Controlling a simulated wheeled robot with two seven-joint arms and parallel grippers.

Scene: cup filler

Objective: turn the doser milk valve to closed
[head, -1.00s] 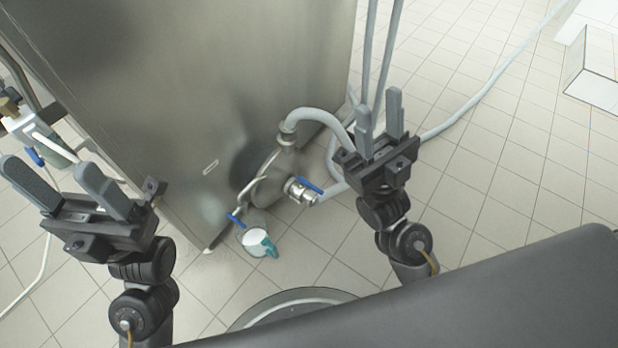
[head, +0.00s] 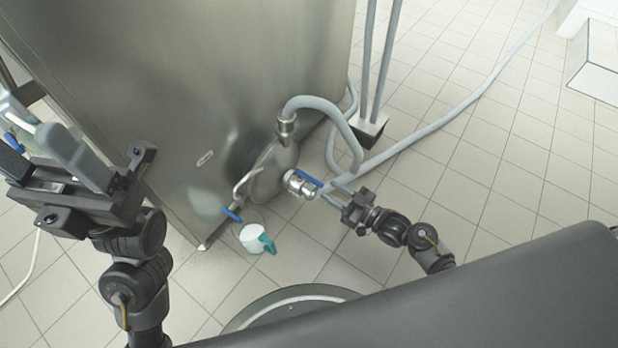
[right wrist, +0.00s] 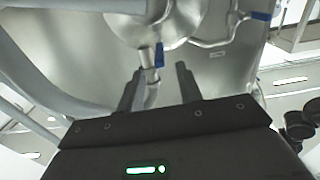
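A steel valve (head: 298,184) with a blue lever (head: 308,178) sits low on the side of the steel machine, at the round doser. In the right wrist view the blue lever (right wrist: 159,55) hangs roughly between and beyond my fingertips. My right gripper (head: 332,194) is open, just right of this valve, its fingers pointing at it. It shows open and empty in the right wrist view (right wrist: 157,80); I cannot tell whether it touches the valve.
A second blue lever (head: 232,214) is on a thin pipe left of the valve, above a white and teal jug (head: 254,238). A grey hose (head: 345,122) arches from the doser. Another hose (head: 440,122) runs over the tiled floor, which is otherwise open at right.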

